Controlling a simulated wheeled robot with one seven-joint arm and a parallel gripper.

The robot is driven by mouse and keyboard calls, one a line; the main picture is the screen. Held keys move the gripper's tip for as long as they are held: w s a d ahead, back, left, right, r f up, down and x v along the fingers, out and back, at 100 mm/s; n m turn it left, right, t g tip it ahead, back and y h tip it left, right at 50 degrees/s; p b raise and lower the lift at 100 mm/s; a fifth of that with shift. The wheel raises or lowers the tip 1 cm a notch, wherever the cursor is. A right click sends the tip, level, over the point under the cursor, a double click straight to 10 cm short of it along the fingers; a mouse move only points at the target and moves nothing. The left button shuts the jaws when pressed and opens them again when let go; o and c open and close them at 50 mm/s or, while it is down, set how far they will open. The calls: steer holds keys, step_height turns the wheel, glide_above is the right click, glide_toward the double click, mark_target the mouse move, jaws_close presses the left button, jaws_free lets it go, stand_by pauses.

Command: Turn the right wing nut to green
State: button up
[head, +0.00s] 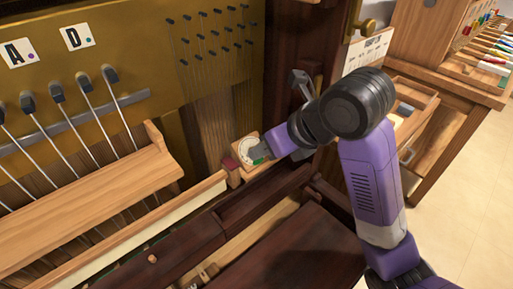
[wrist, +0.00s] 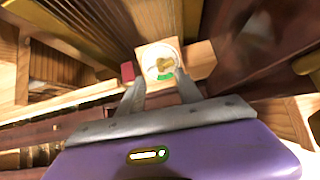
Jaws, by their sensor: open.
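The right wing nut (wrist: 164,63) is a small brass piece in the middle of a round white dial (wrist: 150,68) on a wooden block, in the wrist view. A green patch (wrist: 166,77) shows on the dial's near edge. In the head view the dial (head: 244,146) sits low at the centre, and the wing nut is hard to make out there behind my gripper. My gripper (wrist: 160,92) is open and empty. Its two fingers point at the dial, one on each side of its near edge, and the wing nut lies just beyond the tips. I cannot tell whether they touch the block.
A small red block (wrist: 127,71) stands just left of the dial. In the head view a wooden ledge (head: 90,210) and several black-tipped levers (head: 57,92) are to the left. Dark wooden beams (head: 215,232) run below my gripper. Pale floor (head: 460,200) is open at the right.

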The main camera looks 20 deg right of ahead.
steer(key=shift+w+d+r, duration=0.15)
steer(key=shift+w+r, duration=0.1)
steer(key=shift+r, duration=0.15)
steer(key=p+v, duration=1)
stand_by(1.2)
steer(key=shift+s+r, duration=0.1)
steer(key=shift+c, duration=0.2)
